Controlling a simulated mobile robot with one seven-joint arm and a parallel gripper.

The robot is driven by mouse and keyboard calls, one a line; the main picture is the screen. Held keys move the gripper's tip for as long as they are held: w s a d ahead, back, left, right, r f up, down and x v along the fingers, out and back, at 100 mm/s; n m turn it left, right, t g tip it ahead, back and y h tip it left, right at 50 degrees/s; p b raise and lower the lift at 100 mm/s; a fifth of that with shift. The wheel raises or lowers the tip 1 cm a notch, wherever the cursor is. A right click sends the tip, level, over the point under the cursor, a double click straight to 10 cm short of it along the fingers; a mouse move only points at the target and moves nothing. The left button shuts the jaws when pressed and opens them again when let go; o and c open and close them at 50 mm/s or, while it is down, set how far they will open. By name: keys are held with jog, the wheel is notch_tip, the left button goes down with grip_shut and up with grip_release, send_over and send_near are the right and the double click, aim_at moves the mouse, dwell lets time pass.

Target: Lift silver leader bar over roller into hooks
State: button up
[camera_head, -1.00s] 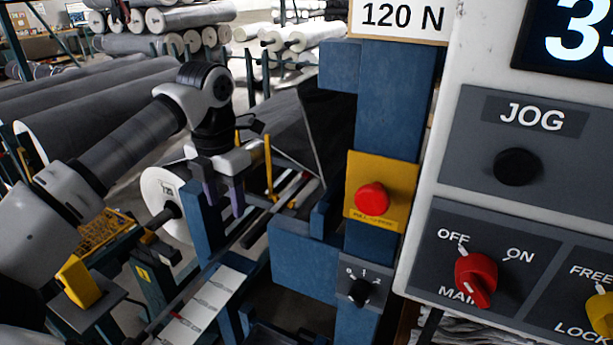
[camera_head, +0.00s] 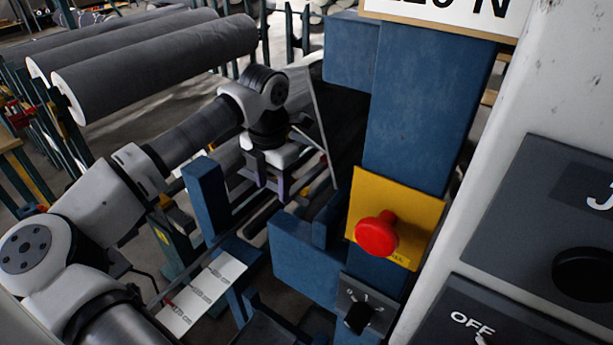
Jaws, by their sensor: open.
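My gripper (camera_head: 266,186) hangs from my arm left of the blue machine post, with its purple-grey fingers pointing down. It is open, and I see nothing between the fingers. Thin light bars (camera_head: 308,180) lie just right of and beyond the fingers. I cannot tell which, if any, is the silver leader bar. I cannot tell whether the fingers touch any bar. A dark sloping panel (camera_head: 335,125) stands behind and right of the gripper. The hooks are not clearly visible, and my arm and the blue frame hide part of the roller area.
The blue post (camera_head: 425,110) carries a red button (camera_head: 377,235) on a yellow plate and a small dial (camera_head: 358,315). A grey control panel (camera_head: 560,235) fills the right. A shorter blue upright (camera_head: 207,200) stands left of the gripper. Large grey rolls (camera_head: 160,65) lie behind my arm.

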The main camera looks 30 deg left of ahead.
aim_at(276, 203)
jog(key=shift+w+d+f+p, duration=0.1)
jog(key=shift+f+p, duration=0.55)
jog(key=shift+f, duration=0.9)
jog(key=shift+d+f+p, duration=0.1)
jog(key=shift+f+p, duration=0.55)
jog(key=shift+f, duration=0.9)
jog(key=shift+c, duration=0.4)
grip_shut()
